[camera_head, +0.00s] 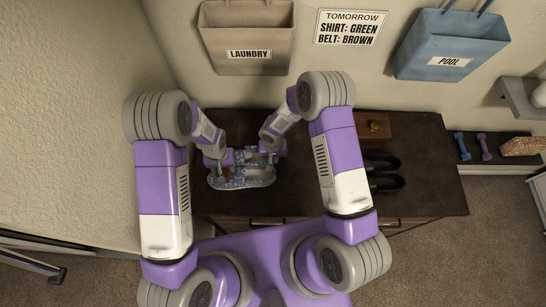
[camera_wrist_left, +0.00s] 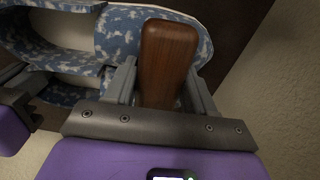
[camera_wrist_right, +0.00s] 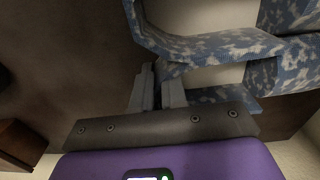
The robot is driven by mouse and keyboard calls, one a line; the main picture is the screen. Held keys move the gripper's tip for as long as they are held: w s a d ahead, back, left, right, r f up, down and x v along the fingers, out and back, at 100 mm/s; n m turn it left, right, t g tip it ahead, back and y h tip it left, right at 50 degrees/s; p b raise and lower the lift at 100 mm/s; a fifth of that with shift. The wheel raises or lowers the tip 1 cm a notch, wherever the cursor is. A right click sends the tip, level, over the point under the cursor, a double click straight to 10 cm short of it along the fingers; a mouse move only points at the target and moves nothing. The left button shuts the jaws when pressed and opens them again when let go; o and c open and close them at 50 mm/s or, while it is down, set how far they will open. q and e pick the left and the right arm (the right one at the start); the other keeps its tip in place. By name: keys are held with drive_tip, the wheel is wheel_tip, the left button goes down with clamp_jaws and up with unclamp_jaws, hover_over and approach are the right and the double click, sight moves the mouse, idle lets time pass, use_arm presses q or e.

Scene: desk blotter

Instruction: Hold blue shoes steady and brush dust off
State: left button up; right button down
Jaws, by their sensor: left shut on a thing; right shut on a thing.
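The blue shoes (camera_head: 240,180), patterned with pale blotches, lie side by side on the dark desk top in the head view. They also show in the left wrist view (camera_wrist_left: 118,35) and the right wrist view (camera_wrist_right: 215,47). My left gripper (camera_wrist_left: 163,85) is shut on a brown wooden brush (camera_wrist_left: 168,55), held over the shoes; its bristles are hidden. My right gripper (camera_wrist_right: 158,82) is shut on the edge of one blue shoe. In the head view both grippers are close together above the shoes, and the brush cannot be made out there.
The dark desk top (camera_head: 430,150) is clear between the shoes and a small wooden box (camera_head: 375,125). Black shoes (camera_head: 384,182) sit to the right. Blue and purple dumbbells (camera_head: 485,147) lie further right. A laundry bag (camera_head: 246,30) and a pool bag (camera_head: 450,42) hang behind. A wall stands close at left.

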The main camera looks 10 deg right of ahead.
use_arm(q)
drive_tip(key=shift+s+a+r, duration=0.1)
drive_tip(key=shift+s+r, duration=0.05)
drive_tip(key=shift+s, duration=0.5)
drive_tip(key=shift+w+d+f, duration=0.15)
drive_tip(key=shift+w, duration=0.6)
drive_tip(key=shift+w+d+f, duration=0.1)
drive_tip(key=shift+w, duration=0.85)
drive_tip(key=shift+c, duration=0.7)
drive_tip(key=shift+w+d+r, duration=0.1)
drive_tip(key=shift+w+d, duration=0.05)
drive_tip(key=shift+w, duration=0.75)
drive_tip(key=shift+w+d+r, duration=0.1)
drive_tip(key=shift+w+d, duration=0.05)
drive_tip(key=shift+w, duration=0.75)
drive_tip(key=shift+s+a+f, duration=0.15)
drive_tip(key=shift+s+f, duration=0.05)
drive_tip(key=shift+s, duration=0.75)
drive_tip(key=shift+s+a+f, duration=0.15)
drive_tip(key=shift+s, duration=0.8)
drive_tip(key=shift+w+r, duration=0.1)
drive_tip(key=shift+r, duration=2.5)
drive_tip(key=shift+f, duration=0.15)
